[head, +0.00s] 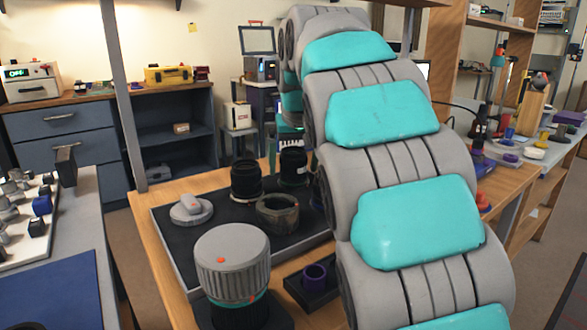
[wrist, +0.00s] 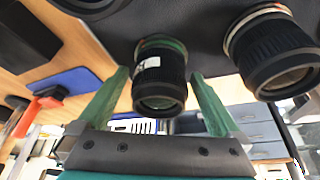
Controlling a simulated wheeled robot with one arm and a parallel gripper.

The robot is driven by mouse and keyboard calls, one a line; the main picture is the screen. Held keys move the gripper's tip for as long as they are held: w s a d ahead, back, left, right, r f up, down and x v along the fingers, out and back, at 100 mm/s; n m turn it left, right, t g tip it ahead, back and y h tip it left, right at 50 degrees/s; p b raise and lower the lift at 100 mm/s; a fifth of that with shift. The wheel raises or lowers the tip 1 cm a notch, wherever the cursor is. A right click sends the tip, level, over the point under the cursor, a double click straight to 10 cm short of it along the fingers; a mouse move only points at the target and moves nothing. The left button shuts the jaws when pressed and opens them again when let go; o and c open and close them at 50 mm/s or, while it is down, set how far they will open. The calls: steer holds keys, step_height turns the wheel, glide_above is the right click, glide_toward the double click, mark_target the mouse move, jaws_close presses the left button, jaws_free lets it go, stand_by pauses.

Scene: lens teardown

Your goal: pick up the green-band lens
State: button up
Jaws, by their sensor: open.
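The green-band lens (wrist: 160,82) is a black ribbed barrel with a green ring at its base and a small white label. In the wrist view it stands on the dark mat, between the two green fingers of my gripper (wrist: 160,76). The fingers are apart, one on each side, with visible gaps to the barrel. In the head view a black lens (head: 292,167) near the mat's back edge, beside my arm, appears to be the same one. My arm hides much of the gripper there.
Another black lens (wrist: 270,52) with a pale orange ring stands to the right in the wrist view. On the mat (head: 180,235) are a black lens (head: 246,182), a hollow dark ring (head: 277,213) and a grey disc part (head: 191,209). A large grey ribbed cylinder (head: 232,262) stands in front.

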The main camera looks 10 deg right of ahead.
steer(key=shift+w+f, duration=0.2)
steer(key=shift+f, duration=0.2)
steer(key=shift+c, duration=0.2)
steer(key=c, duration=1.5)
jaws_close()
steer(key=shift+r, duration=0.15)
